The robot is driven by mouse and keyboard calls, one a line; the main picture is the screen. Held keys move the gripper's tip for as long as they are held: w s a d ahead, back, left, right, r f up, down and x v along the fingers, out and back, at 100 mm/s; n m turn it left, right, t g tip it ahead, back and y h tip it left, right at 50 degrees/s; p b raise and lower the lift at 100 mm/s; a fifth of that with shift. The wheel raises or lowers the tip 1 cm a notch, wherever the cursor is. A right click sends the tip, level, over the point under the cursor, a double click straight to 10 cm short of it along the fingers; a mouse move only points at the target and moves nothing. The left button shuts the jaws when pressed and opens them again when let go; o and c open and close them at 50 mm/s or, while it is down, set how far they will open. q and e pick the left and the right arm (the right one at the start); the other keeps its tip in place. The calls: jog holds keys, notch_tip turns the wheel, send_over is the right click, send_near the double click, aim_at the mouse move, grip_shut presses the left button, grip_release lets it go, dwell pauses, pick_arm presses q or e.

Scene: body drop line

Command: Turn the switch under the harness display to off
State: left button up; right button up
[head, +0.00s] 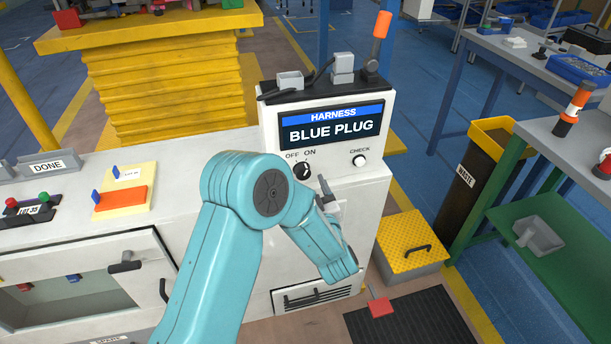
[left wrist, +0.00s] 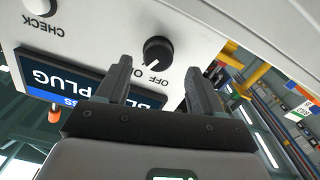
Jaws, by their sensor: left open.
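The harness display (head: 331,124) reads "BLUE PLUG" on the front of a white console. The switch under it is a round black knob (head: 302,171), labelled OFF at left and ON at right above it. Its white mark seems to point up and right, toward ON. In the left wrist view, upside down, the knob (left wrist: 158,49) shows beyond and between my two fingertips, apart from them. My left gripper (head: 323,192) is open and empty, just right of and below the knob in the head view. My right gripper is not in view.
A CHECK button (head: 359,160) sits right of the knob on the same panel. An orange beacon (head: 381,25) and small grey parts stand on top of the console. A yellow step box (head: 413,240) is on the floor at right, near a waste bin (head: 466,185).

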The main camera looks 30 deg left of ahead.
aim_at(305, 176)
pick_arm(q)
jog(key=shift+x, duration=2.2)
jog(key=shift+w+d, duration=0.1)
jog(key=c, duration=1.1)
jog(key=shift+o, duration=0.2)
jog(key=shift+f+n+b, duration=0.2)
jog(key=shift+n+b, duration=0.1)
jog(key=shift+b, duration=0.25)
jog(key=n+b, duration=0.7)
jog(key=b, duration=0.5)
jog(key=shift+d+f+n, duration=0.1)
jog(key=shift+n, duration=0.2)
jog(key=shift+r+n+b, duration=0.25)
jog(key=shift+n+b, duration=0.65)
jog(key=shift+b, duration=0.6)
jog(key=o, duration=1.1)
jog(key=shift+c, duration=0.2)
